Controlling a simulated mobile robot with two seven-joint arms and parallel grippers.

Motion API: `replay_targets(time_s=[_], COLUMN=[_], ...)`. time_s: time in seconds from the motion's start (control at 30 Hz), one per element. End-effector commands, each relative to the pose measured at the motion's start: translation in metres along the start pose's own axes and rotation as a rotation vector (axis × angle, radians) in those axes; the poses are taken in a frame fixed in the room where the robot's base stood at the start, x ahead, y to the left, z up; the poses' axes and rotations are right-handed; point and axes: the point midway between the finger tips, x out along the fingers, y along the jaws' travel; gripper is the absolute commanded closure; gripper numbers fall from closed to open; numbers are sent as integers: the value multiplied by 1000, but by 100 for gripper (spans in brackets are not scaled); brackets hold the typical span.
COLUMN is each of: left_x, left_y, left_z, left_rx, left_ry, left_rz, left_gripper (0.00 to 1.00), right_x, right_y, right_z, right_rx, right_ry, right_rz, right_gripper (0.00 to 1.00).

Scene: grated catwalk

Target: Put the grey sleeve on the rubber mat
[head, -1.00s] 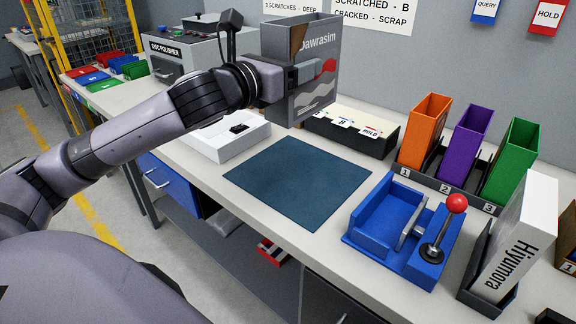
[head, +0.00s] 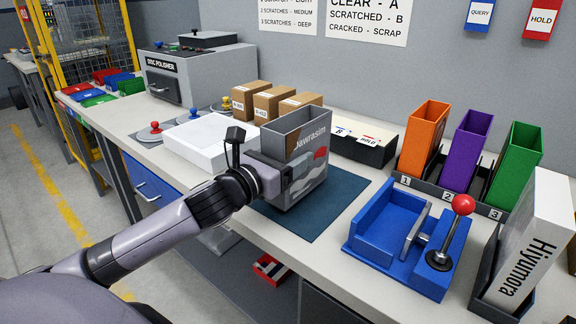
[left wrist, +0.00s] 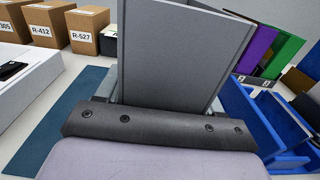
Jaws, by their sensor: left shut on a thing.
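The grey sleeve (head: 310,160) is an open-topped box marked "Dawrasim", upright in the head view. My left gripper (head: 290,180) is shut on its lower part, with the arm coming from the left. The sleeve is over the dark blue rubber mat (head: 335,203), its base at or just above the surface; I cannot tell whether it touches. In the left wrist view the sleeve (left wrist: 180,55) rises beyond my gripper (left wrist: 160,108), with the mat (left wrist: 65,120) showing to the left. My right gripper is not in view.
A blue fixture (head: 405,240) with a red-knobbed lever stands right of the mat. A white tray (head: 205,142) and brown boxes (head: 272,102) are behind left. A dark card box (head: 357,145) is behind. Orange, purple and green bins (head: 470,140) and a white sleeve (head: 530,240) stand right.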

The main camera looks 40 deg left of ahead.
Motion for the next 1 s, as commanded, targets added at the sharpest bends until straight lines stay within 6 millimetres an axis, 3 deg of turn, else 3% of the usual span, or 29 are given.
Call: replay_targets(time_s=[0.1,0.5,0.53,0.6,1.0], left_x=[0,0,0,0,-2], left_y=[0,0,0,0,0], left_z=[-13,-17,-17,-16,-13], left_rx=[-1,1,0,0,2], left_ry=[-1,-1,-1,-1,0], left_rz=[2,1,0,1,1], left_gripper=[63,63,27,8,8], right_x=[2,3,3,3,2], right_y=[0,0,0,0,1], right_z=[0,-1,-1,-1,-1], right_rx=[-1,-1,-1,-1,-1], right_ry=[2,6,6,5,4], right_rz=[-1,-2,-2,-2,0], right_gripper=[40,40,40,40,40])
